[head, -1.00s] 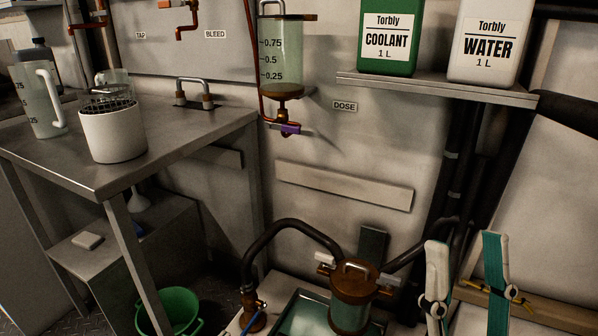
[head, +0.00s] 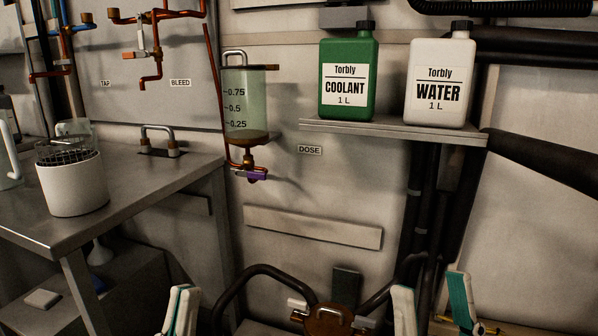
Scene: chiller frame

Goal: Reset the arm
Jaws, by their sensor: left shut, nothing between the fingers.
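My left gripper (head: 183,291) shows at the bottom edge, left of the black hose, with its white and teal fingers together and nothing seen between them. My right gripper (head: 432,282) is at the bottom right, with its two white and teal fingers standing well apart and nothing seen between them. The rest of both arms is out of view below. The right gripper is to the right of the brown-capped pump vessel (head: 328,320), which is cut off by the bottom edge.
A green coolant bottle (head: 348,72) and a white water bottle (head: 440,80) stand on a wall shelf (head: 392,132). A dosing cylinder (head: 246,105) hangs on the wall. A white pot (head: 72,186) stands on the metal table (head: 150,192) at left.

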